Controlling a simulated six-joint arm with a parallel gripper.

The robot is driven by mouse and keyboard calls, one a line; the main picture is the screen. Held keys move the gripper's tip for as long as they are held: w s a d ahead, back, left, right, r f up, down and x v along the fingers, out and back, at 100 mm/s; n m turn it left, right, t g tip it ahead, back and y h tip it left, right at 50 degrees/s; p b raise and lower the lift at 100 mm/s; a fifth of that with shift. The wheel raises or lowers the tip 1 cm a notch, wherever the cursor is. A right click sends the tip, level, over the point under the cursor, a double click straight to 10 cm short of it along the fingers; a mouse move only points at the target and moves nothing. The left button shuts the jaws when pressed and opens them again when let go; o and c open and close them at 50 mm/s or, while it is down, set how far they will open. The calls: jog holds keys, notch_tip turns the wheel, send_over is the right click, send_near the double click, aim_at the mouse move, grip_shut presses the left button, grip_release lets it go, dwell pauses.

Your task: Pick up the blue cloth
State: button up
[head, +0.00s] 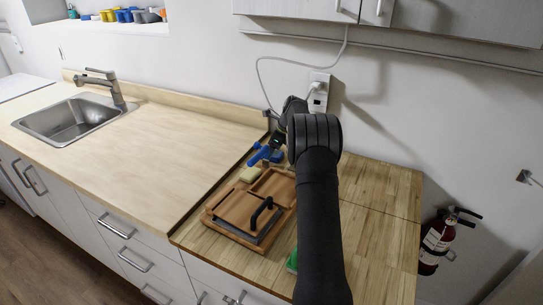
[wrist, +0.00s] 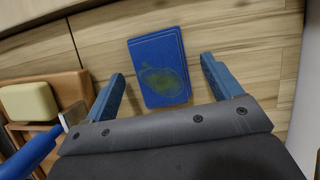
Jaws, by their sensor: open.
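The blue cloth (wrist: 158,68) shows in the wrist view as a flat, folded rectangle with a greenish-yellow stain. It lies on the wooden counter. My gripper (wrist: 162,84) is open, with one blue finger to the left of the cloth and one to the right. Nothing is held between them. The cloth's near edge is close to the gripper body. In the head view I cannot pick out the cloth for certain; my arm covers part of that area.
A brown wooden rack (head: 229,214) stands left of my arm. A green item (head: 292,261) is partly behind my arm. The wall and outlet (head: 319,91) are behind. The left counter (head: 150,150) is clear.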

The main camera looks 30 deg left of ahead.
jog(key=c, duration=1.1)
